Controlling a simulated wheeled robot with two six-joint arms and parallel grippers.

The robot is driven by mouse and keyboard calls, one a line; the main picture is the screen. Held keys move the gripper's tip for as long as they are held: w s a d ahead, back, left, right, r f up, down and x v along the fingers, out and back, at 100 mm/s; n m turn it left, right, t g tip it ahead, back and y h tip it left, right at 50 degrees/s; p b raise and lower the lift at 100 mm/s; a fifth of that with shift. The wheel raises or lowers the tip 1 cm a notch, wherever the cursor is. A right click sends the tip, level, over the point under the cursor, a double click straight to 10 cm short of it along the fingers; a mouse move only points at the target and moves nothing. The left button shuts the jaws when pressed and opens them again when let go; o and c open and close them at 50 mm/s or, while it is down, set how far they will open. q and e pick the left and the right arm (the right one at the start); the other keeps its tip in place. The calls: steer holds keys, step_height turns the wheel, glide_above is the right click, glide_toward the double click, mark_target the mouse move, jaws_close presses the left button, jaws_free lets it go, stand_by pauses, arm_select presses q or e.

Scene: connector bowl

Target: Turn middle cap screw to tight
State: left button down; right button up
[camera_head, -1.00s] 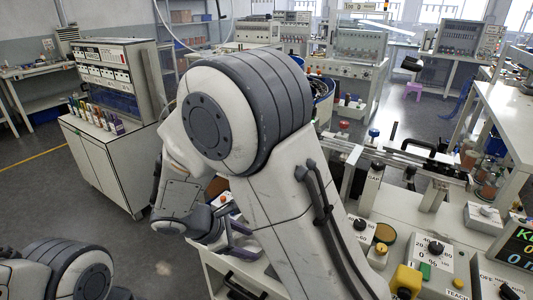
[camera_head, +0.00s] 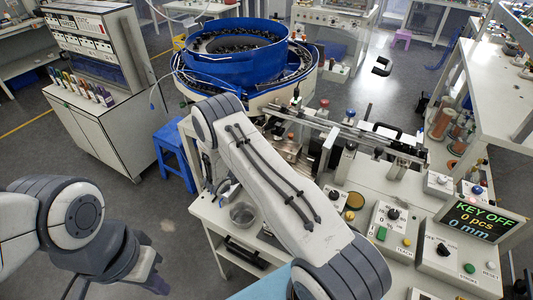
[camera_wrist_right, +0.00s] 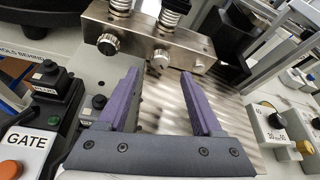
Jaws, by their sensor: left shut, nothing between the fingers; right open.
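A steel block (camera_wrist_right: 150,38) shows at the top of the right wrist view. Two knurled screw heads stick out of its near face, a left one (camera_wrist_right: 108,43) and a right one (camera_wrist_right: 160,58). Spring posts (camera_wrist_right: 168,18) stand on top. I cannot tell which is the middle cap screw. My right gripper (camera_wrist_right: 160,74) is open and empty, its purple fingers pointing at the block, tips just short of the right screw head. In the head view my right arm hides this gripper. My left gripper (camera_head: 156,274) is shut and empty at lower left, away from the bench.
The blue feeder bowl (camera_head: 238,58) stands behind my right arm. A metal cup (camera_head: 243,214) sits on the bench. Control boxes and a display (camera_head: 468,218) reading KEY OFF line the right side. The wrist view shows a GATE button box (camera_wrist_right: 25,145) at left and a dial (camera_wrist_right: 277,120) at right.

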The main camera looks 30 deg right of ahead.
steer(key=p+x, duration=0.1)
steer(key=x, duration=0.4)
steer(key=shift+a, duration=0.1)
jaws_close()
